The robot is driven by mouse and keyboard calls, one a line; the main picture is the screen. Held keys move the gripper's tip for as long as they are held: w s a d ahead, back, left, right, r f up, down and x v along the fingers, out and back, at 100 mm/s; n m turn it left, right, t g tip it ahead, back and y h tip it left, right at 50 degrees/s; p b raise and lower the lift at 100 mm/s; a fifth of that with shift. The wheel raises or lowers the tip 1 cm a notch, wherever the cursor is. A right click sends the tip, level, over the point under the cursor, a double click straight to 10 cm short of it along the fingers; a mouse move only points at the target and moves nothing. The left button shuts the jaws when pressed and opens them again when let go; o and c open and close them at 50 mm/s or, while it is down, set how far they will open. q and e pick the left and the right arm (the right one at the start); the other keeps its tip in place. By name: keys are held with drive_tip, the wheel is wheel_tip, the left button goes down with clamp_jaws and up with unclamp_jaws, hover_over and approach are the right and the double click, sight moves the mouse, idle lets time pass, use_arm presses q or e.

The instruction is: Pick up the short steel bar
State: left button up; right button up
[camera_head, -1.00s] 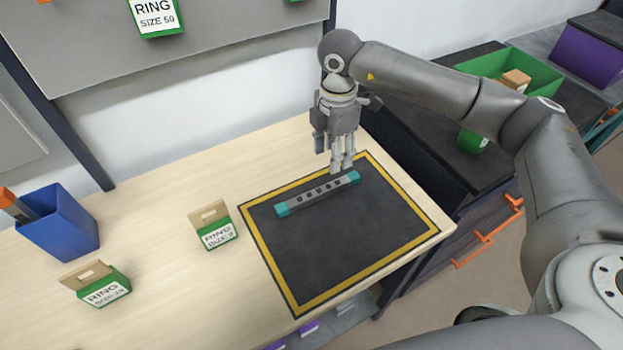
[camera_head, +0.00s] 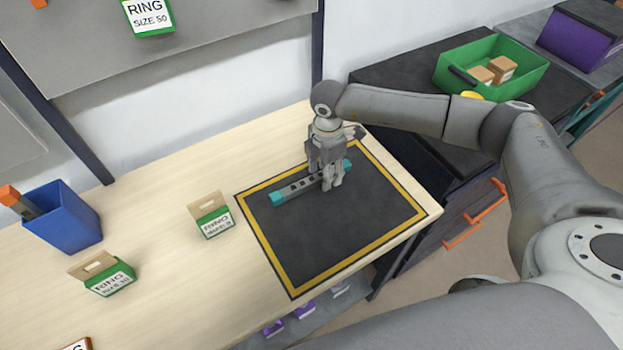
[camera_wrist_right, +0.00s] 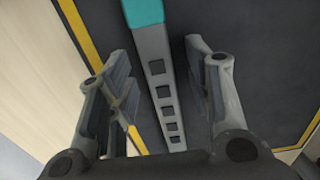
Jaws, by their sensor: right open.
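The short steel bar (camera_head: 298,186) is grey with dark square holes and teal ends. It lies on the black mat (camera_head: 318,232) with the yellow border, near the mat's back edge. My right gripper (camera_head: 331,186) is down at the bar's right part and hides some of it in the head view. In the right wrist view the bar (camera_wrist_right: 156,75) runs between the two spread fingers (camera_wrist_right: 165,100), with a gap on each side. The right gripper is open and holds nothing. My left gripper is not in view.
Two green-and-tan ring boxes (camera_head: 211,216) (camera_head: 103,274) and a blue bin (camera_head: 62,218) stand on the wooden table to the left. A green crate (camera_head: 492,68) with small boxes sits on the dark cabinet at right. The mat's front is clear.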

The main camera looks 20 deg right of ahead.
clamp_jaws()
drive_tip(key=shift+r, duration=0.2)
